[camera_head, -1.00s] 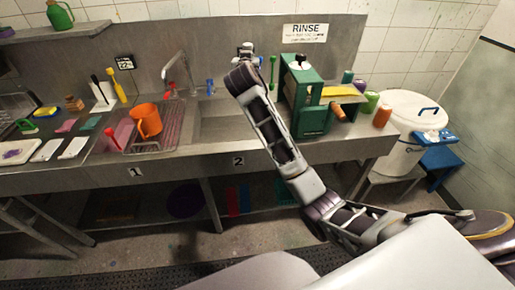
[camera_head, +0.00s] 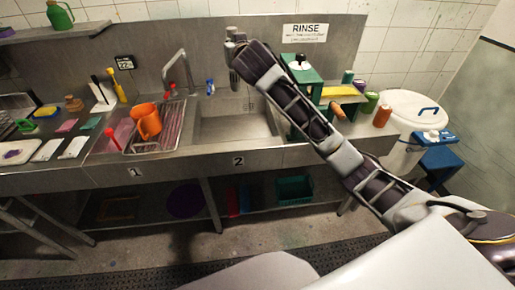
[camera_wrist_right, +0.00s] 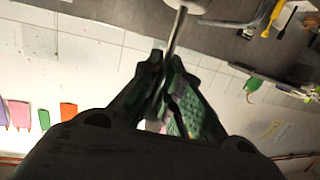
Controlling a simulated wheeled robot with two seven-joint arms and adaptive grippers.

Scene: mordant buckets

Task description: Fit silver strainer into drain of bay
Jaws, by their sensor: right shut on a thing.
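My right gripper (camera_wrist_right: 166,68) is shut on a thin silver stem (camera_wrist_right: 177,34) in the right wrist view. A pale rounded part (camera_wrist_right: 190,8) is at the stem's far end, cut by the frame's top edge. This looks like the silver strainer. In the head view my right arm reaches up and left across the counter, and its wrist end is above the back of the basin. The fingers and strainer are not clear there. The empty steel sink basin (camera_head: 235,127) lies above label 2. I cannot make out its drain. My left gripper is not in view.
A tap (camera_head: 184,68) stands behind the basin. A rack with an orange jug (camera_head: 147,120) is to the left. A green machine (camera_head: 300,75) stands to the right, partly behind my arm. A white bucket (camera_head: 405,120) is farther right. The basin's inside is free.

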